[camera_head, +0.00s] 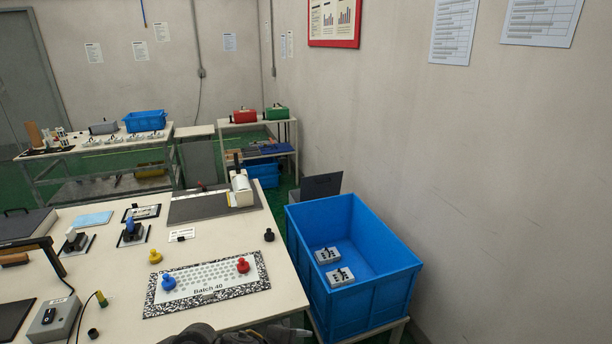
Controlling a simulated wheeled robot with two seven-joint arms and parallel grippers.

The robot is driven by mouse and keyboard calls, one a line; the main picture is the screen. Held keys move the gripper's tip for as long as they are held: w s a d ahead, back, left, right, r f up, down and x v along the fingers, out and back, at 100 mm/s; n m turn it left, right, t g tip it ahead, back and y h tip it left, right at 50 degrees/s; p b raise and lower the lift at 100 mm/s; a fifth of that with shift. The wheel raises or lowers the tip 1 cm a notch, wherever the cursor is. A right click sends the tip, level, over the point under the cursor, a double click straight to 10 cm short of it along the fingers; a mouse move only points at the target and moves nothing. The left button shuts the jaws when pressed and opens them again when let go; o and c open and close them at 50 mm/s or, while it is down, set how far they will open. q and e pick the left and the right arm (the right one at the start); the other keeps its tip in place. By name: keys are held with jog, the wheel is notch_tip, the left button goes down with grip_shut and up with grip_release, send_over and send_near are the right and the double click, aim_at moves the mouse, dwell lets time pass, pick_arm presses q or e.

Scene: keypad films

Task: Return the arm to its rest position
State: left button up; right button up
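Part of one of my arms shows at the bottom edge, in front of the keypad film sheet. Its dark rounded links lead to a grey tip (287,332), which I take to be my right gripper; its fingers are too cut off to tell open from shut. My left gripper is not in view. The film sheet (208,296), marked "Batch 40", lies on the white table (120,320). A blue knobbed piece (169,282) stands at its left side and a red one (242,265) at its upper right.
A blue crate (370,310) with two grey keypad units (327,256) stands right of the table. A yellow knob (155,257), a black knob (268,235), a grey control box (54,320) and a roll device (241,188) stand on the table. A wall rises at the right.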

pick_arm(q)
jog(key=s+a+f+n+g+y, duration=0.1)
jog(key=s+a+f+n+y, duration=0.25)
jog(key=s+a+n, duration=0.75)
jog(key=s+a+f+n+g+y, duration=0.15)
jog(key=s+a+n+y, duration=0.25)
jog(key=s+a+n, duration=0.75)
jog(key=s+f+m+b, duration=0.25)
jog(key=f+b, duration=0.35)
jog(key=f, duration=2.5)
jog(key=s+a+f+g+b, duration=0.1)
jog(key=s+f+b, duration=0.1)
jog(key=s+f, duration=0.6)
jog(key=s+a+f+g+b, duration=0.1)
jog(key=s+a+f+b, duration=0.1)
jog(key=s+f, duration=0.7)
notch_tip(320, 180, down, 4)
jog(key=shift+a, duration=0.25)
